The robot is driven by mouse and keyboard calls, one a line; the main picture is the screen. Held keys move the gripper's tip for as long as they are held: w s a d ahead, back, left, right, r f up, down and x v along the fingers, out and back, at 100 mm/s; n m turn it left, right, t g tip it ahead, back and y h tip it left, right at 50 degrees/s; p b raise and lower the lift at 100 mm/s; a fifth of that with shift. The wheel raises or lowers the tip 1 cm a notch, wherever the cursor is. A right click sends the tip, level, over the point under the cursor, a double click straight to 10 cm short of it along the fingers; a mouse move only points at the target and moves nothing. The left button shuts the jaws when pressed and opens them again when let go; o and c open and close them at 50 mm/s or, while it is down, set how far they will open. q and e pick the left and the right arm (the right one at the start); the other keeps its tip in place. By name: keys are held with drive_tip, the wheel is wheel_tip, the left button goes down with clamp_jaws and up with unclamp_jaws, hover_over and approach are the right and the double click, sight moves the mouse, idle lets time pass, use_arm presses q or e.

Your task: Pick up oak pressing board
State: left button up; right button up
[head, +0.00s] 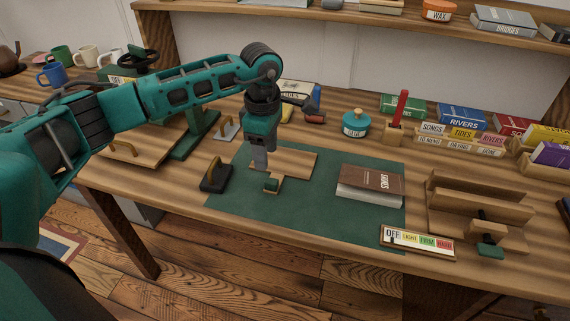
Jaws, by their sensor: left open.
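A flat light-wood board (296,160), which looks like the oak pressing board, lies on the green mat (320,218). The gripper and wrist hide the board's back left corner. My right gripper is not in view.
A brown book (370,183) lies on the mat to the right. A dark block with a brass handle (215,177) stands close left of the gripper. A labelled dial strip (417,240) and a wooden rack (475,205) are at right. The mat's front is clear.

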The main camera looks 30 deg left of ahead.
sight(270, 180)
use_arm(q)
drive_tip(key=f, duration=0.9)
drive_tip(key=shift+w+d, duration=0.2)
drive_tip(key=shift+w, duration=0.05)
drive_tip(key=shift+c, duration=0.3)
clamp_jaws()
